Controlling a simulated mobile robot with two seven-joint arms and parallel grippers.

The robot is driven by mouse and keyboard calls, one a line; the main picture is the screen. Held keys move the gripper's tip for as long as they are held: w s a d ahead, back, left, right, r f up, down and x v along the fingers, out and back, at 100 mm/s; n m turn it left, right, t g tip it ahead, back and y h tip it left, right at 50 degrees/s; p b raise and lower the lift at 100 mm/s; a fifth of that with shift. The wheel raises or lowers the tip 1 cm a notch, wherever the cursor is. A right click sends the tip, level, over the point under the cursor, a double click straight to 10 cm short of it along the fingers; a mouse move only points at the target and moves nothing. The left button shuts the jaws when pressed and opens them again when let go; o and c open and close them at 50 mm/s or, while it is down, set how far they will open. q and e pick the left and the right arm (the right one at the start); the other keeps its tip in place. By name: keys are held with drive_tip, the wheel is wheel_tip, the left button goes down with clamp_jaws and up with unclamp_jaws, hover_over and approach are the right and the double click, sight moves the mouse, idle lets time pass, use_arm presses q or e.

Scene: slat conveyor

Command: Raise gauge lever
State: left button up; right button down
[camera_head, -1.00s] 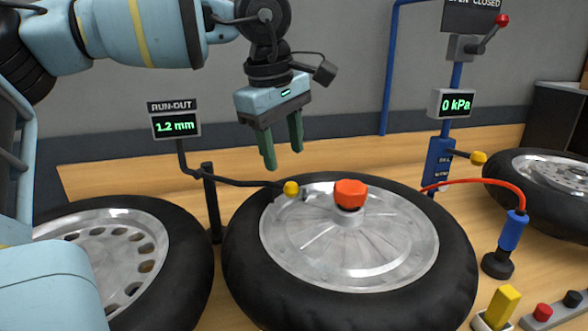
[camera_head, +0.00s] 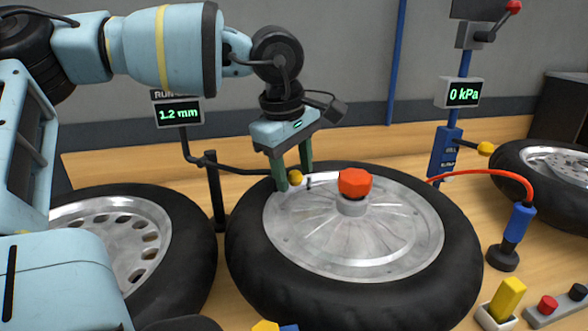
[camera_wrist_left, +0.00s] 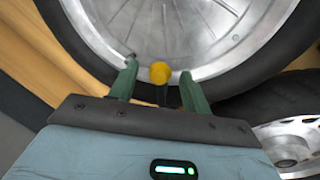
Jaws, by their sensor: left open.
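The gauge lever (camera_head: 240,171) is a dark arm with a yellow ball knob (camera_head: 295,177) at its end. It reaches from a black post beside the run-out display (camera_head: 178,113), which reads 1.2 mm. The knob lies over the rim of the middle wheel (camera_head: 320,235). My left gripper (camera_head: 294,181) is open, pointing down, with its green fingers on either side of the knob. In the left wrist view the knob (camera_wrist_left: 160,72) sits between the open fingertips, with gaps showing on both sides. My right gripper is not in view.
A red cap (camera_head: 354,183) stands on the middle wheel's hub. Another wheel (camera_head: 120,250) lies at the left, one at the far right (camera_head: 550,165). A red hose (camera_head: 485,173) runs to a blue fitting (camera_head: 517,222). The pressure display (camera_head: 464,93) reads 0 kPa.

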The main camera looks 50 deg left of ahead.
use_arm(q)
drive_tip(key=shift+f, duration=0.2)
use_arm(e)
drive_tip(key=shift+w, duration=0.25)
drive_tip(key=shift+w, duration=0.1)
use_arm(q)
clamp_jaws()
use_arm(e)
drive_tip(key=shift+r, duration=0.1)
